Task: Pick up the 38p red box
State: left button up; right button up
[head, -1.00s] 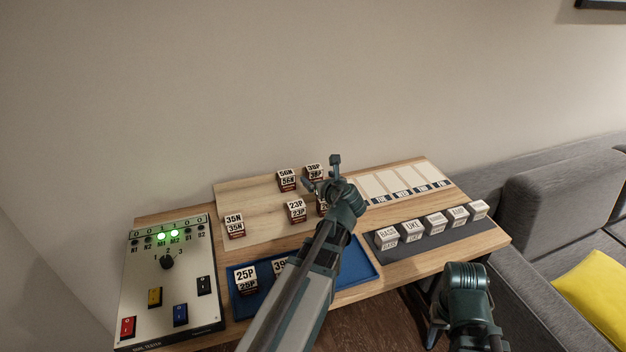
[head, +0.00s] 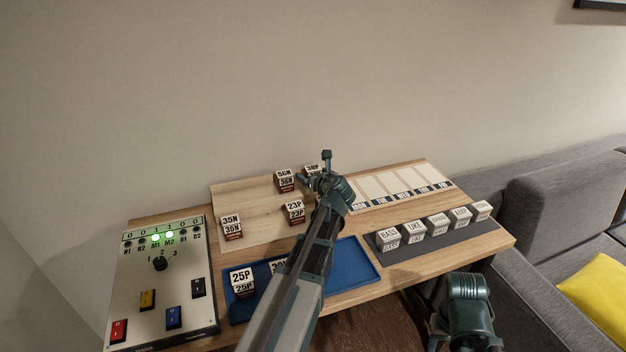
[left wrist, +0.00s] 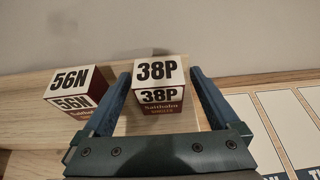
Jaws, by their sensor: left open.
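The 38P red box (left wrist: 159,84) has a white top and a dark red lower front. In the left wrist view it stands upright between the two fingers of my left gripper (left wrist: 158,90), which is open, with small gaps showing at its sides. In the head view the 38P box (head: 312,169) stands at the back of the light wooden board, partly hidden by my left gripper (head: 318,172). My right arm shows at the lower right of the head view, but its fingers cannot be made out.
The 56N box (head: 285,181) stands just left of the 38P box. The 23P box (head: 294,211) and 35N box (head: 231,227) stand nearer. A blue tray (head: 362,266) holds the 25P box (head: 242,282). A switch panel (head: 150,290) is at left, labelled blocks (head: 413,230) at right.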

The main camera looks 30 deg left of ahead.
aim_at(313, 169)
pick_arm(q)
grip_shut()
dwell(0.4)
jog(key=shift+r+p, duration=0.75)
jog(key=shift+r, duration=0.05)
jog(key=r+p, duration=0.2)
jog(key=shift+s+d+r+p, duration=0.2)
jog(key=shift+s+r+p, duration=0.1)
jog(key=s+d, duration=1.1)
jog(key=shift+r+p, duration=0.45)
